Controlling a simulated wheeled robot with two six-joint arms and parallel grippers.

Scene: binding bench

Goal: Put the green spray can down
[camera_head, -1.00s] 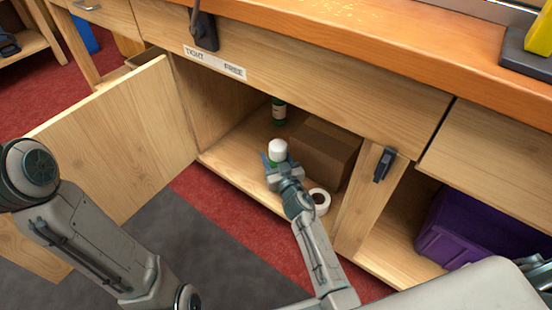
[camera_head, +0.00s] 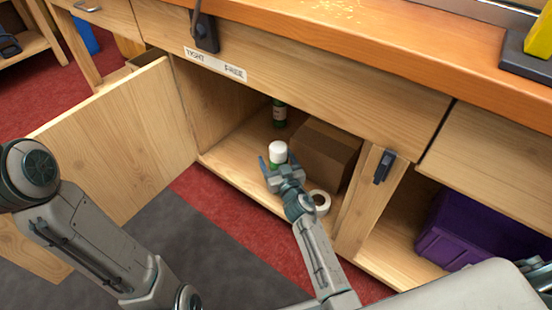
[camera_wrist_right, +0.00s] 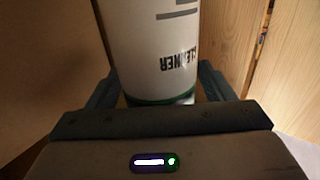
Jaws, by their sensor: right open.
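The spray can (camera_head: 278,152), with a white cap and a little green showing below it, stands upright on the cupboard floor near the front. In the right wrist view the can (camera_wrist_right: 155,50) shows a white label with dark lettering and a green band. My right gripper (camera_head: 279,168) is open around the can, one finger on each side; the fingers (camera_wrist_right: 158,88) also show in the wrist view. The gripper hides the can's lower part in the head view. My left arm is at the left, its gripper out of view.
A green bottle (camera_head: 279,113) stands deeper in the cupboard. A cardboard box (camera_head: 322,150) is close on the right, with a white tape roll (camera_head: 319,202) before it. The cupboard door (camera_head: 125,150) is open at left. A purple bin (camera_head: 475,232) sits in the right compartment.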

